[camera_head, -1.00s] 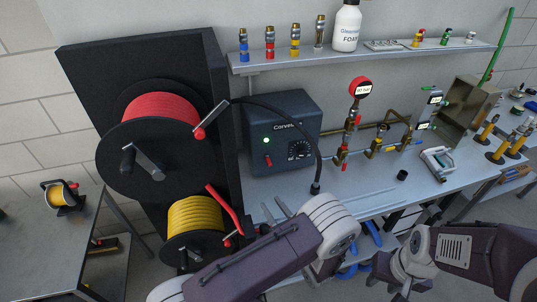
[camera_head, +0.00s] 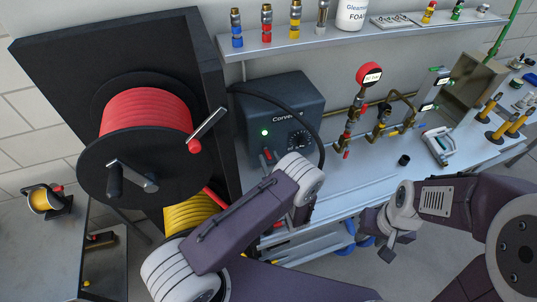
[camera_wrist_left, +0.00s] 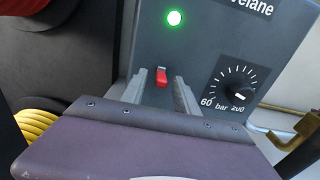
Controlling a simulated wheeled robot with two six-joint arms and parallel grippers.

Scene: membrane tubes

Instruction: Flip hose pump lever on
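The hose pump is a dark grey box (camera_head: 290,98) marked "Corvelane" at the middle of the head view, with a lit green lamp (camera_head: 265,132). Its lever has a red tip (camera_wrist_left: 161,76), which shows between my left gripper's fingertips in the left wrist view. My left gripper (camera_wrist_left: 160,82) is open, with one grey finger on each side of the lever. I cannot tell if either finger touches it. My left forearm partly covers the box's lower front in the head view. My right gripper (camera_head: 388,249) is low in front of the bench, away from the pump.
A hose reel with red hose (camera_head: 148,112) and a yellow coil (camera_head: 192,212) stands left of the pump. A black hose (camera_head: 318,120) arches over the box. Brass pipework with a red gauge (camera_head: 368,74) is to the right. A shelf (camera_head: 340,38) runs above.

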